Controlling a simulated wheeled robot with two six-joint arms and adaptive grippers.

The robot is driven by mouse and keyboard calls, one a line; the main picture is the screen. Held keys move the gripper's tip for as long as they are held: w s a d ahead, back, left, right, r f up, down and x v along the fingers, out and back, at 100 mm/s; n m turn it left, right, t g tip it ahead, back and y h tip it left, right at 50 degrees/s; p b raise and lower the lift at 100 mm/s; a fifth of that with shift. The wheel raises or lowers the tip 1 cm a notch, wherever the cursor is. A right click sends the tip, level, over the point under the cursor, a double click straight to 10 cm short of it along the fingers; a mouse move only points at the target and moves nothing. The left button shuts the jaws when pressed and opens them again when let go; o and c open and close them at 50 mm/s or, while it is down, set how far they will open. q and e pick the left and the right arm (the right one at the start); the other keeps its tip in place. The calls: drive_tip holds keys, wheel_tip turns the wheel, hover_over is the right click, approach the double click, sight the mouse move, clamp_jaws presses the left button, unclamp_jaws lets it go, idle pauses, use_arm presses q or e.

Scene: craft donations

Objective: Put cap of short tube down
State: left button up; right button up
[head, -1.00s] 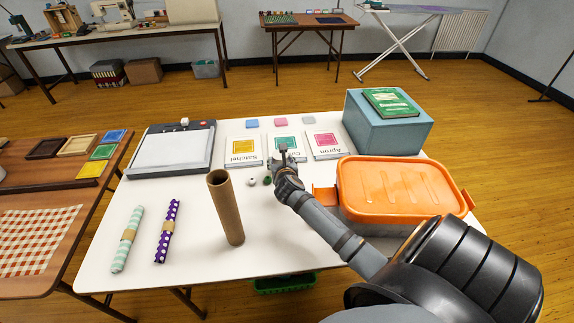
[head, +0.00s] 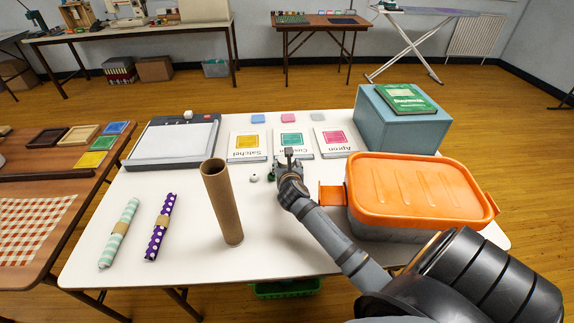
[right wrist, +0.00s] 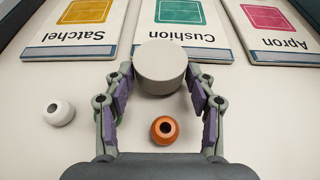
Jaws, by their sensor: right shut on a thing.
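My right gripper (head: 288,156) is shut on a pale grey round cap, held between its fingertips in the right wrist view (right wrist: 162,66). In that view the cap overlaps the near edge of the Cushion packet (right wrist: 186,26); I cannot tell whether it touches the table or packet. A tall brown cardboard tube (head: 222,203) stands upright on the white table (head: 180,265), left of the gripper. I cannot make out a separate short tube. My left gripper is not in view.
A white spool (right wrist: 60,113) and an orange spool (right wrist: 164,130) lie near the gripper. The Satchel packet (head: 249,147) and Apron packet (head: 334,141) flank the Cushion one. An orange-lidded box (head: 415,190) stands right. Two wrapped rolls (head: 119,233) (head: 160,227) lie left, with clear tabletop around them.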

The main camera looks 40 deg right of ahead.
drive_tip(key=o, duration=0.8)
drive_tip(key=shift+o, duration=0.2)
drive_tip(key=shift+r, duration=0.1)
drive_tip(key=shift+r, duration=0.35)
drive_tip(key=p+v, duration=0.1)
drive_tip(key=v, duration=1.1)
drive_tip(key=shift+s+f, duration=0.1)
